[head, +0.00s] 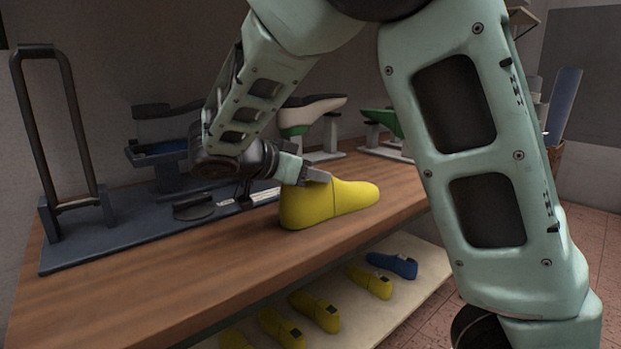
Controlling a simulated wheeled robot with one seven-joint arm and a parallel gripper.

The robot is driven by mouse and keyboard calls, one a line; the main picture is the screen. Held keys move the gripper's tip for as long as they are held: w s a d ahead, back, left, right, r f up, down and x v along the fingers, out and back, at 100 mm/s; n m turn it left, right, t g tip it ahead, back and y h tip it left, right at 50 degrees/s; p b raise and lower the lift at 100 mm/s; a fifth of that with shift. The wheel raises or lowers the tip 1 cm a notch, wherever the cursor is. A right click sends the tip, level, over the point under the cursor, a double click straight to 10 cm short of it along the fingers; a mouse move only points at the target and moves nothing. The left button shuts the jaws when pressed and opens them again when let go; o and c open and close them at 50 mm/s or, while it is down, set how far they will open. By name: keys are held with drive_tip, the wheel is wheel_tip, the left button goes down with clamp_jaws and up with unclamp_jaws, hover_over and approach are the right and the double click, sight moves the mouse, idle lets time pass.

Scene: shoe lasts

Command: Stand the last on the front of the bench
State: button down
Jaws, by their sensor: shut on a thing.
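A yellow last (330,203) is upright on or just above the front part of the wooden bench (220,262), its toe pointing right. I cannot tell whether its sole touches the wood. My gripper (303,178) comes in from the left and is shut on the top of the yellow last near its heel end. Part of the last's top is hidden by the fingers.
A dark metal stand with a tall frame (110,235) occupies the bench's left. A lower shelf (425,270) holds several yellow lasts (315,311) and a blue last (392,264). The bench's front strip is clear.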

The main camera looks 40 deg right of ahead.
drive_tip(key=c, duration=0.9)
unclamp_jaws()
drive_tip(key=shift+f, duration=0.3)
drive_tip(key=shift+r, duration=0.1)
drive_tip(key=p+v, duration=0.1)
drive_tip(key=v, duration=1.1)
drive_tip(key=shift+p, duration=0.35)
drive_tip(key=shift+s, duration=0.15)
